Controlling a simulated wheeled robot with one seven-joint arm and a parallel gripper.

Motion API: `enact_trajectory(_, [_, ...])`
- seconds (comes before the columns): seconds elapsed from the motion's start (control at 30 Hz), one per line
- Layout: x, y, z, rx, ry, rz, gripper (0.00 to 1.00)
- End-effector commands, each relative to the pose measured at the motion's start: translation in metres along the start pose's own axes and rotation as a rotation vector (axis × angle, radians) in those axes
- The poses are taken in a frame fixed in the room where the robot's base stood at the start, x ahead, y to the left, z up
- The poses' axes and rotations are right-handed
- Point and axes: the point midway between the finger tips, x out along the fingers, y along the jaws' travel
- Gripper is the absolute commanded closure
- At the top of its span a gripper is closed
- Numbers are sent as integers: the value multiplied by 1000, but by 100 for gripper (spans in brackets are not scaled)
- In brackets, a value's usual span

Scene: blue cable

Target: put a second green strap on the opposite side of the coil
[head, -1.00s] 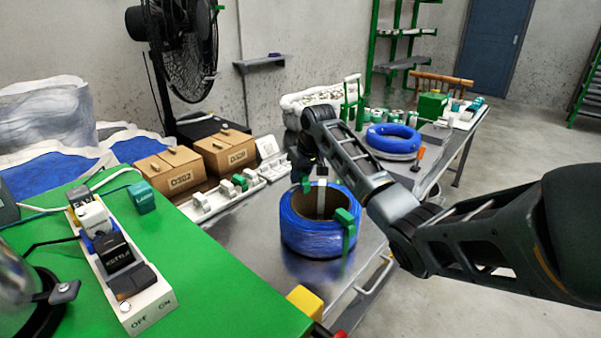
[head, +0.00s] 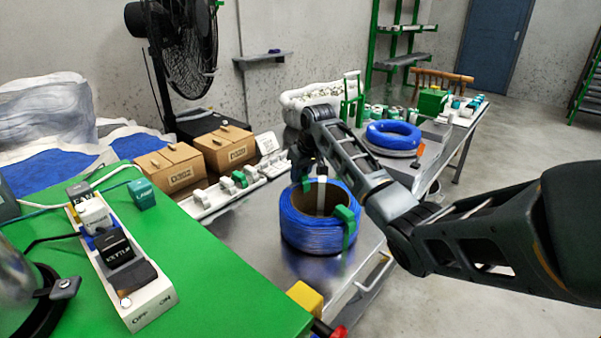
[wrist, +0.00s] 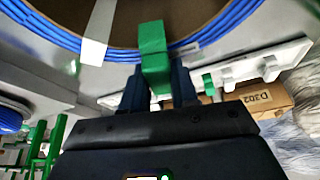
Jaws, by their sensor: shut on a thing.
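The blue cable coil (head: 305,232) stands on the metal table, its open centre facing up. One green strap (head: 345,218) wraps over its near right side. My gripper (head: 308,172) is at the far left rim, opposite that strap. It is shut on another green strap (wrist: 153,42), which lies against the coil's rim between my two fingers in the wrist view (wrist: 156,80). The coil's blue windings (wrist: 215,28) curve across the top of that view. I cannot tell whether the held strap is fully around the windings. A white strip (head: 321,195) hangs inside the coil.
A white rack (head: 215,197) with several green and white pieces and cardboard boxes (head: 170,165) stand behind the coil. A green worktop (head: 205,265) with a power strip is at left. Another blue coil (head: 393,134) lies farther back on the table.

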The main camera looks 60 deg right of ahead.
Motion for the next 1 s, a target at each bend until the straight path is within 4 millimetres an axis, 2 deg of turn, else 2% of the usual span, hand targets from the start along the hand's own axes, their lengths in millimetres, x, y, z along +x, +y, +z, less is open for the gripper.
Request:
enact_trajectory(0.5, [-10, 0, -4, 1, -1, -1, 98])
enact_trajectory(1.0, [-11, 0, -4, 0, 0, 0, 98])
